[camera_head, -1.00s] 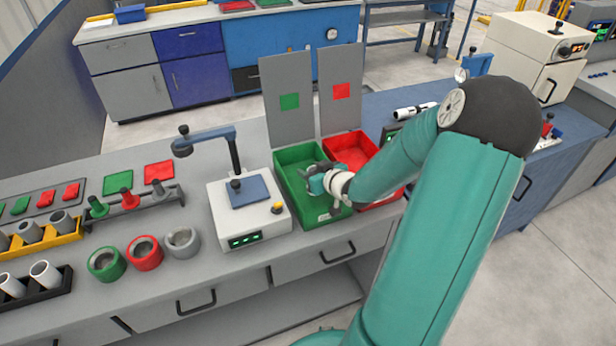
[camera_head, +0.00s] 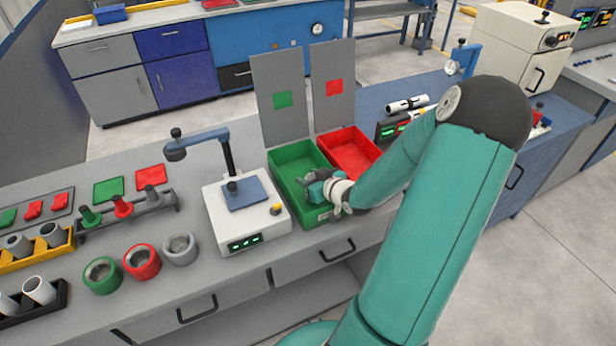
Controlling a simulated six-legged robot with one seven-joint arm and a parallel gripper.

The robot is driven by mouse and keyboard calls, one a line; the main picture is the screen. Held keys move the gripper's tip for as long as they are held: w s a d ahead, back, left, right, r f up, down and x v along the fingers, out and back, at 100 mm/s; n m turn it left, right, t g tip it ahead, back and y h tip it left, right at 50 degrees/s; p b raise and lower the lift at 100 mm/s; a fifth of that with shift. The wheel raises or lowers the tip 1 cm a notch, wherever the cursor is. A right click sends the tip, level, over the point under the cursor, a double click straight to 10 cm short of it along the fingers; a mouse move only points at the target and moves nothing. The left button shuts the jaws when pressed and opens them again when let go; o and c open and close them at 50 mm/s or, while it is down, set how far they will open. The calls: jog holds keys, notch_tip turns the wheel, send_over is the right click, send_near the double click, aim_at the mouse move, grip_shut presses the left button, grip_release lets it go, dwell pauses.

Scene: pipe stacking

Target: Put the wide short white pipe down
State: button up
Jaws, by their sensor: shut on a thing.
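My gripper (camera_head: 318,187) is over the front right part of the green bin (camera_head: 279,185), close to its right wall. Its fingers are small and partly hidden by my wrist. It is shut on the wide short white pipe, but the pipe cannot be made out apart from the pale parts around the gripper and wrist. The visible floor of the green bin looks empty.
A red bin (camera_head: 372,150) adjoins the green bin on the right. A white device with a blue plate (camera_head: 243,205) stands left of it. Grey, red and green rings (camera_head: 142,262) and a black rack with white pipes (camera_head: 40,290) are farther left.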

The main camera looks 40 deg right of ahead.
jog(key=shift+w+f, duration=0.15)
jog(key=shift+f, duration=0.1)
jog(key=o, duration=0.9)
jog(key=shift+o, duration=0.8)
jog(key=shift+r, duration=0.1)
